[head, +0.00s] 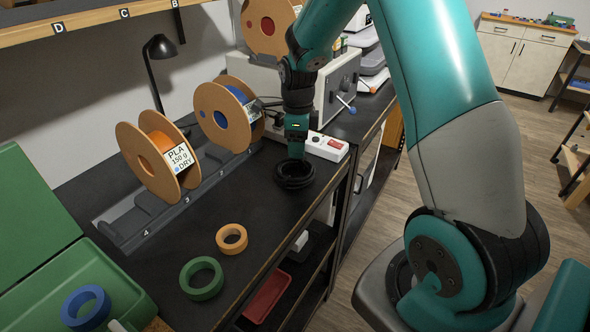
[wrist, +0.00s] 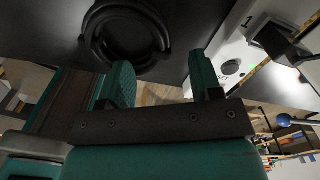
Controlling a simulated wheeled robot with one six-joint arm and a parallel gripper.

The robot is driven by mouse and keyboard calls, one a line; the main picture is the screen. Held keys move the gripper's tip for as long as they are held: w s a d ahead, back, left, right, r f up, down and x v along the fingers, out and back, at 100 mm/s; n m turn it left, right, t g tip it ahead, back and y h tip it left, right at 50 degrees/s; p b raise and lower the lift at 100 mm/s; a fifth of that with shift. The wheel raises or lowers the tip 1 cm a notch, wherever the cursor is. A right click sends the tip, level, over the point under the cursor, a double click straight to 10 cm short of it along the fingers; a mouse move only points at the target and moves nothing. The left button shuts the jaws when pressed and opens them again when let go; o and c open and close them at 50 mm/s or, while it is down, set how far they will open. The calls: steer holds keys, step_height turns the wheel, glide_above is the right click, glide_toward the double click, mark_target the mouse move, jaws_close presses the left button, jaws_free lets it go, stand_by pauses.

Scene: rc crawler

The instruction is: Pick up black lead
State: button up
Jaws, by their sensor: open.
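The black lead (head: 294,184) lies coiled in a round ring on the dark bench top, near its right edge. In the wrist view, the coil (wrist: 98,22) shows at the top, left of centre, beyond my fingertips. My gripper (head: 296,151) points down over the far side of the coil. In the wrist view, my gripper (wrist: 160,65) has its two teal fingers apart with nothing between them. The left finger overlaps the coil's lower edge in the picture. I cannot tell whether the fingers touch the coil.
A white power strip (head: 327,146) with a red switch lies just right of my gripper. Filament spools (head: 158,162) stand in a numbered rack on the left. Orange tape (head: 231,239) and green tape (head: 201,278) lie nearer. The bench between them is clear.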

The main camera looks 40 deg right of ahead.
steer(key=f+p, duration=0.1)
steer(key=f, duration=0.4)
steer(key=shift+a+f, duration=0.1)
steer(key=shift+a, duration=0.1)
steer(key=shift+w, duration=0.1)
steer(key=c, duration=1.1)
